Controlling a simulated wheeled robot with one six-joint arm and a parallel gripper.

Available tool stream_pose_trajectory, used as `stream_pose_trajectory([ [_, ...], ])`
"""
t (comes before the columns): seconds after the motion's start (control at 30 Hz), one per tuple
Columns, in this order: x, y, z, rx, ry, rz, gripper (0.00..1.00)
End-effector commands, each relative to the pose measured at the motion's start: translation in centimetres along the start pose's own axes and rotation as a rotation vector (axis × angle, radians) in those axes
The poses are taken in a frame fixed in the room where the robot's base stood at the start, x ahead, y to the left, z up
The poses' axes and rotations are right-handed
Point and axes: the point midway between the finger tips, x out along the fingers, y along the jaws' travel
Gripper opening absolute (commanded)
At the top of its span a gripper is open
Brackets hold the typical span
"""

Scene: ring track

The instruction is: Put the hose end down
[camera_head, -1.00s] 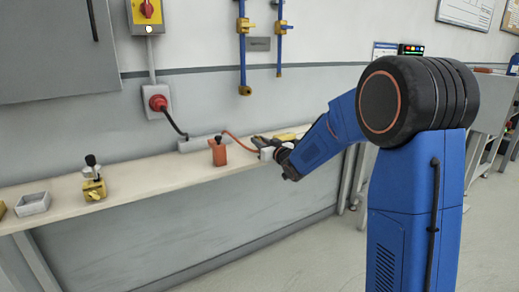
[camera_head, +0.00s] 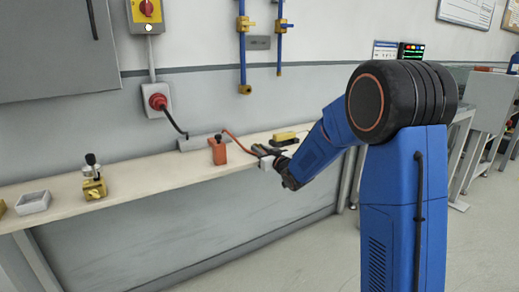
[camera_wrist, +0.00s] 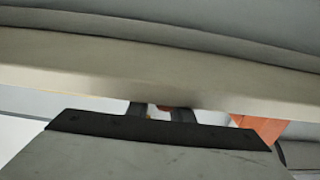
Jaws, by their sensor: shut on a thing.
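The thin orange hose (camera_head: 238,143) runs from behind the orange block on the wall bench over to my gripper (camera_head: 259,151) in the head view. My gripper is over the right part of the bench, shut on the hose end. In the wrist view, my two dark fingers (camera_wrist: 160,113) show at the lower middle, with a small orange bit of the hose end (camera_wrist: 167,108) between them. Most of the hose end is hidden by the fingers, and I cannot tell whether it touches the bench top.
The bench (camera_head: 150,177) carries an orange block (camera_head: 218,152) left of my gripper, a yellow piece (camera_head: 284,135) behind it, a grey box (camera_head: 200,142) at the wall, and a brass fitting (camera_head: 94,184) and grey tray (camera_head: 33,203) far left. Bench between fitting and orange block is clear.

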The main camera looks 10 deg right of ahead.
Motion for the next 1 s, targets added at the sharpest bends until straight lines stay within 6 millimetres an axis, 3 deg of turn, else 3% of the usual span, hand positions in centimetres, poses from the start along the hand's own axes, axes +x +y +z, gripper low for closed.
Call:
stream_pose_trajectory([
  [0.03,0.0,0.0,0.0,0.0,0.0,0.0,0.25],
  [0.1,0.0,0.0,0.0,0.0,0.0,0.0,0.39],
  [0.4,0.0,0.0,-0.1,-0.001,0.001,0.0,0.39],
  [0.57,0.0,0.0,-1.4,-0.003,0.004,0.0,0.39],
  [1.0,-8.2,0.1,-1.3,0.0,0.001,0.002,0.39],
])
